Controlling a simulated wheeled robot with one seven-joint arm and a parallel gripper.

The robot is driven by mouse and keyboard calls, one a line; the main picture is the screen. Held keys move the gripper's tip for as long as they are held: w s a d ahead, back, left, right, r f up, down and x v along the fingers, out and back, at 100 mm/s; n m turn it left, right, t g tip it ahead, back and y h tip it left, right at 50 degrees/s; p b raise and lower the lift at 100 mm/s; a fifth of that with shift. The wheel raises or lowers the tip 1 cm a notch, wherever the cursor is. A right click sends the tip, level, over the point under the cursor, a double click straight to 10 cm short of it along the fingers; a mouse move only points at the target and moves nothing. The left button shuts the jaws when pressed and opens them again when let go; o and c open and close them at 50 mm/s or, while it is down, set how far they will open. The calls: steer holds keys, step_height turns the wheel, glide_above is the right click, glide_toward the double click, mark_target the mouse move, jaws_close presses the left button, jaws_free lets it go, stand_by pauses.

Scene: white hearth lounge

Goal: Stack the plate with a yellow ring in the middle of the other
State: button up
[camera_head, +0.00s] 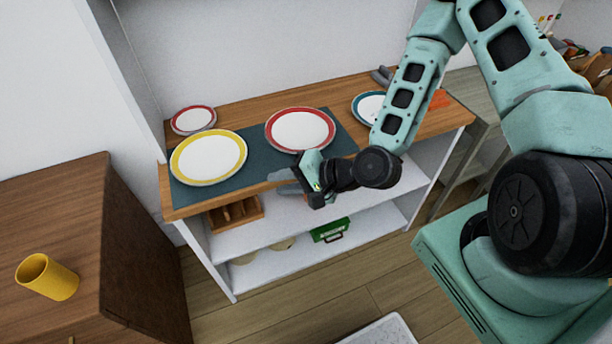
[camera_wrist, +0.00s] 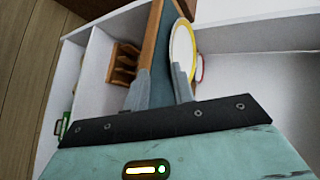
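The plate with a yellow ring (camera_head: 208,157) lies flat on the left part of a dark mat on the shelf top. It also shows in the wrist view (camera_wrist: 183,45), beyond the fingertips. My gripper (camera_head: 280,182) is at the front edge of the shelf top, to the right of the yellow-ringed plate and in front of the red-ringed one. In the wrist view its two fingers (camera_wrist: 160,85) stand apart with nothing held between them.
A small red-rimmed plate (camera_head: 193,120) sits behind the yellow-ringed plate. A blue-rimmed plate (camera_head: 366,105) is at the right, partly hidden by my arm. A wooden rack (camera_head: 236,212) and a green box (camera_head: 331,230) are on shelves below.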

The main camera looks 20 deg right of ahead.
steer(key=s+r+n+g+h, duration=0.7)
steer(key=s+r+n+h, duration=0.1)
steer(key=s+r+n, duration=0.8)
step_height(320, 180, up, 3)
steer(key=shift+s+a+r+n+g+h, duration=0.2)
steer(key=shift+s+a+n+g+h, duration=0.15)
steer(key=shift+s, duration=0.65)
steer(key=shift+d, duration=0.1)
